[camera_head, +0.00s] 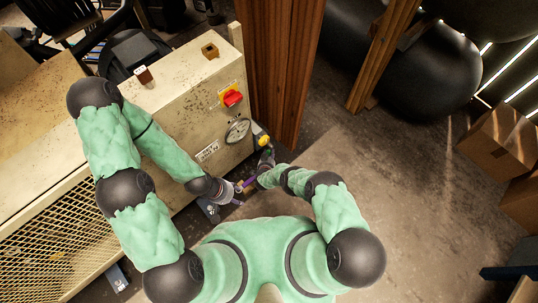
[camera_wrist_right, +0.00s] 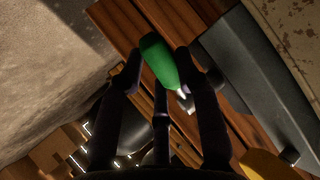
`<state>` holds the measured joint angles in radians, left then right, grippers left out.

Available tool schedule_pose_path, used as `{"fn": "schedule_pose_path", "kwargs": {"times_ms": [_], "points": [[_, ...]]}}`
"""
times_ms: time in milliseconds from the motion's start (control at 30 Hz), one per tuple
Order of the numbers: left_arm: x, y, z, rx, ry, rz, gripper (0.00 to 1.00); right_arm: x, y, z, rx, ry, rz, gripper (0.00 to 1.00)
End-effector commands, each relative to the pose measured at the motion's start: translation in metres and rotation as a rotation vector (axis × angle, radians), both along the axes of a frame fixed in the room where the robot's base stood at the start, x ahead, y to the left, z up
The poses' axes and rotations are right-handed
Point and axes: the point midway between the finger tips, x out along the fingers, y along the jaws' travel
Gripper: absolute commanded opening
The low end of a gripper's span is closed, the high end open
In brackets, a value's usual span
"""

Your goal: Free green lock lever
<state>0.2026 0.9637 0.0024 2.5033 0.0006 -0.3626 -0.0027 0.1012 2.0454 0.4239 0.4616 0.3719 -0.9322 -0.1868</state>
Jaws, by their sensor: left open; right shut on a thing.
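The green lock lever (camera_wrist_right: 160,62) is in the right wrist view, between the fingertips of my right gripper (camera_wrist_right: 158,68). My right gripper is shut on it. A pale metal tip shows at the lever's lower end. In the head view my right gripper (camera_head: 266,160) is at the compressor's right corner, just below a yellow part (camera_head: 261,139); the lever is mostly hidden there. My left gripper (camera_head: 243,190) is open, with purple fingers, below and left of the right one and near the compressor's front. I see nothing in it.
The beige compressor housing (camera_head: 180,103) carries a red switch (camera_head: 232,98) and a round gauge (camera_head: 238,131). A wooden post (camera_head: 278,70) stands close behind its right end. Cardboard boxes (camera_head: 497,138) are at the far right. The floor (camera_head: 400,180) between is clear.

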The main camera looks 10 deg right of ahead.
Motion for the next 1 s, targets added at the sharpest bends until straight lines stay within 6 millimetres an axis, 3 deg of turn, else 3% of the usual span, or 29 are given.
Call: {"fn": "schedule_pose_path", "kwargs": {"times_ms": [100, 133, 200, 667, 1000], "points": [[0.000, 0.000, 0.000, 0.000, 0.000, 0.000, 0.54, 0.000, -0.001, 0.000, 0.003, 0.000, -0.005, 0.00], [0.000, 0.000, 0.000, 0.000, 0.000, 0.000, 0.54, 0.000, -0.001, 0.000, 0.003, 0.000, -0.005, 0.39], [0.000, 0.000, 0.000, 0.000, 0.000, 0.000, 0.54, 0.001, -0.001, 0.000, 0.003, 0.000, -0.004, 0.59], [0.000, 0.000, 0.000, 0.000, 0.000, 0.000, 0.54, -0.002, 0.001, 0.002, 0.001, 0.000, -0.002, 0.59], [0.000, 0.000, 0.000, 0.000, 0.000, 0.000, 0.54, -0.031, 0.008, 0.021, 0.001, 0.001, 0.001, 0.59]]}}
